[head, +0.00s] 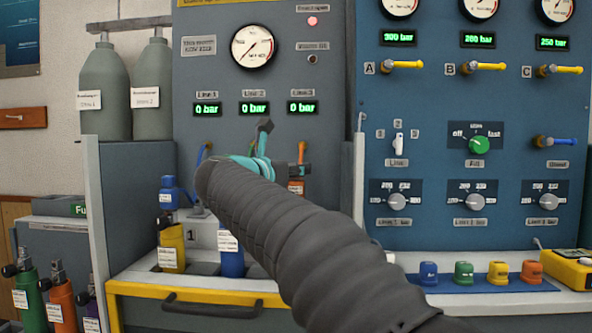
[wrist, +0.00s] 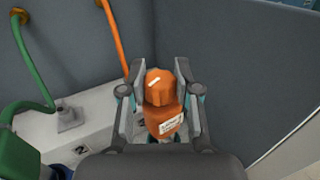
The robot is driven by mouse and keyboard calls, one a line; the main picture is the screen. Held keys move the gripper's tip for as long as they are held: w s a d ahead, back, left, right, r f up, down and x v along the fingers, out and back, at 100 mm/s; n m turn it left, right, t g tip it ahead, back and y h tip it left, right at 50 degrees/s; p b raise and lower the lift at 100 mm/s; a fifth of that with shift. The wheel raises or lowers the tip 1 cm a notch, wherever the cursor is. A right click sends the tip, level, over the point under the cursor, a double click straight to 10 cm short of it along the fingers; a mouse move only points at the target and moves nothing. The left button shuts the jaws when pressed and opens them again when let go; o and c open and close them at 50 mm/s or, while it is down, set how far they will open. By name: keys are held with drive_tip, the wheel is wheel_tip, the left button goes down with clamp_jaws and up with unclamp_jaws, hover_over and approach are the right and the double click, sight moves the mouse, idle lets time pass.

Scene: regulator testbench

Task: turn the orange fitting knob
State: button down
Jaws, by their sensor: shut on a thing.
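The orange fitting knob (wrist: 158,85) sits between my two fingers in the wrist view. It has a white mark on its top. An orange body with a white label (wrist: 170,126) shows just below it. My gripper (wrist: 158,79) is shut on the knob. In the head view my gripper (head: 292,168) reaches into the bay below the pressure displays, and my arm hides most of what is there. A bit of orange with a label (head: 296,187) shows beside the gripper.
An orange hose (wrist: 114,40) and a green hose (wrist: 30,60) run at the left in the wrist view. A grey wall (wrist: 230,60) stands close on the right. In the head view, yellow (head: 170,235) and blue (head: 231,258) cylinders stand left of my arm.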

drive_tip(key=n+t+y+b, duration=0.1)
drive_tip(key=y, duration=0.1)
drive_tip(key=shift+s+d+f+n+y+b, duration=0.1)
drive_tip(key=shift+n+y+b, duration=0.2)
drive_tip(key=shift+n+b, duration=0.1)
drive_tip(key=n+t+y, duration=0.1)
drive_tip(key=n+y, duration=0.1)
drive_tip(key=y, duration=0.1)
drive_tip(key=shift+d+n+y, duration=0.1)
drive_tip(key=shift+n+y, duration=0.2)
drive_tip(key=shift+y, duration=0.1)
drive_tip(key=n+y, duration=0.1)
drive_tip(key=n+y+p, duration=0.1)
drive_tip(key=y, duration=0.1)
drive_tip(key=n+y+p, duration=0.1)
drive_tip(key=y, duration=0.1)
drive_tip(key=shift+r, duration=0.3)
drive_tip(key=n+g+y+p, duration=0.1)
drive_tip(key=n+y+p, duration=0.2)
drive_tip(key=y, duration=0.1)
drive_tip(key=shift+f+p, duration=0.1)
drive_tip(key=shift+p, duration=0.25)
drive_tip(key=shift+f+n+y, duration=0.1)
drive_tip(key=shift+n+y, duration=0.2)
drive_tip(key=shift+y, duration=0.3)
drive_tip(key=c, duration=0.8)
unclamp_jaws()
